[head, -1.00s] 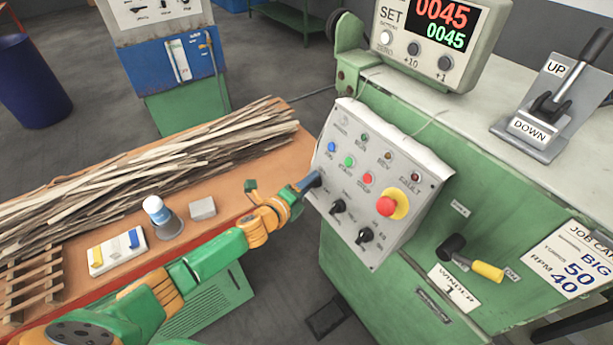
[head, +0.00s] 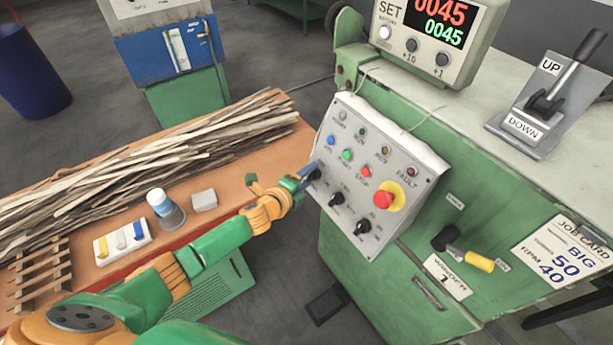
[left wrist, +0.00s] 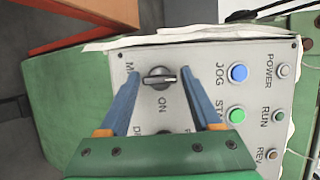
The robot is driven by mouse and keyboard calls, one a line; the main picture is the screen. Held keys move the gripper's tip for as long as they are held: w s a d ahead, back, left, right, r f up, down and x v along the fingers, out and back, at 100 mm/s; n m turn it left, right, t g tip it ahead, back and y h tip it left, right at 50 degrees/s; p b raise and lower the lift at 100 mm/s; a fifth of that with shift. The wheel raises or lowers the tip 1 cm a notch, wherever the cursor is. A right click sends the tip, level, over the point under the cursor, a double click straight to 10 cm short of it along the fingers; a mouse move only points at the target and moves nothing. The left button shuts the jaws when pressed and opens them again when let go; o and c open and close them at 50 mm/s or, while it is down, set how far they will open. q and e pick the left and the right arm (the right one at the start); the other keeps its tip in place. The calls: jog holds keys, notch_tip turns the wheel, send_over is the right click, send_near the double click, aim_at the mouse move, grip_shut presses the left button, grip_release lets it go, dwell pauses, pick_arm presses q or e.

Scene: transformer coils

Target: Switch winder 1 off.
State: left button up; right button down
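The grey control panel (head: 385,160) of winder 1 is tilted on the green machine, above the "WINDER 1" label (head: 446,277). My left gripper (head: 309,170) is at the panel's left edge. In the left wrist view its blue fingers (left wrist: 160,76) are open, one on each side of a black rotary knob (left wrist: 157,80). The word "ON" is by the knob, with another label partly hidden by a finger. Whether the fingers touch the knob I cannot tell. In the head view the gripper partly hides this knob. My right gripper is not in view.
The panel also bears a blue button (head: 331,140), a green button (head: 347,155), a red emergency stop (head: 383,198) and two other black knobs (head: 336,199). A yellow-handled lever (head: 480,262) sits lower right. The orange bench (head: 235,190) with wooden strips is left.

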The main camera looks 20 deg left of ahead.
pick_arm(q)
jog(key=shift+o, duration=0.7)
jog(key=v, duration=0.7)
jog(key=shift+p, duration=0.45)
